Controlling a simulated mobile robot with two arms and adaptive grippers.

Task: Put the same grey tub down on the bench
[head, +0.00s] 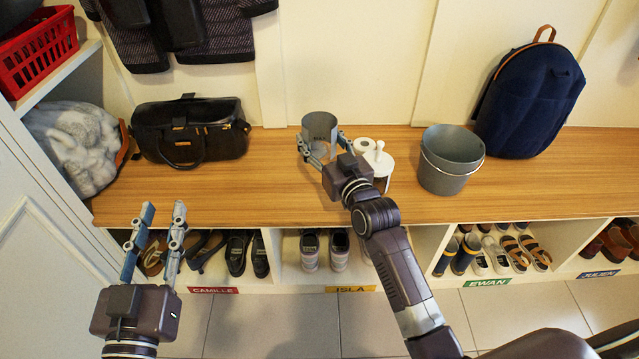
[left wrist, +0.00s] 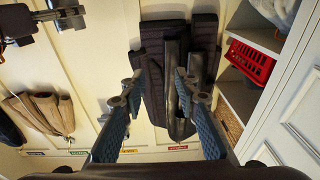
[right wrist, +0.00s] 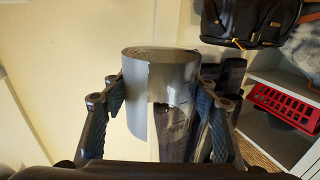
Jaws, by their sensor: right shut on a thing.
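The grey tub (head: 319,127) is a small open cylinder over the back part of the wooden bench (head: 270,190). My right gripper (head: 325,148) is shut on it, with a finger on each side. The right wrist view shows the tub (right wrist: 145,100) between the fingers. Whether its base touches the bench is hard to tell. My left gripper (head: 162,212) is open and empty in front of the bench, at the left. In the left wrist view its fingers (left wrist: 160,95) are spread with nothing between them.
A white stand with paper rolls (head: 378,168) is just right of the tub. Beyond it stand a grey bucket (head: 450,165) and a navy backpack (head: 530,100). A black bag (head: 190,133) is at the left. Bench between bag and tub is clear. Shoe cubbies lie below.

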